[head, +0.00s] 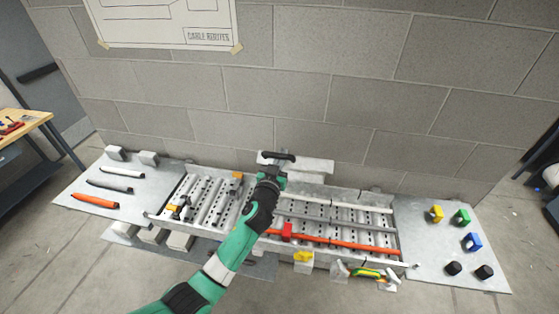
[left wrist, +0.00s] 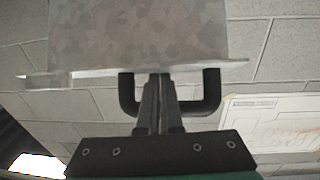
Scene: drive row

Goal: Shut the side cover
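The side cover is a grey metal panel (head: 312,165) at the back edge of the metal tray, against the wall side. It has a black U-shaped handle (head: 278,156). My left gripper (head: 272,176) is right at this handle. In the left wrist view the panel (left wrist: 140,35) fills the top, and the handle (left wrist: 212,92) shows on both sides of the fingers. My left gripper (left wrist: 160,92) has its fingers together, overlapping the handle's bar. I see no part of the handle between the fingers, and cannot tell if they touch it. My right gripper is out of view.
Pens (head: 95,201) lie on the left plate. Coloured blocks (head: 461,217) and black knobs (head: 484,271) stand on the right plate. The block wall (head: 320,90) rises close behind.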

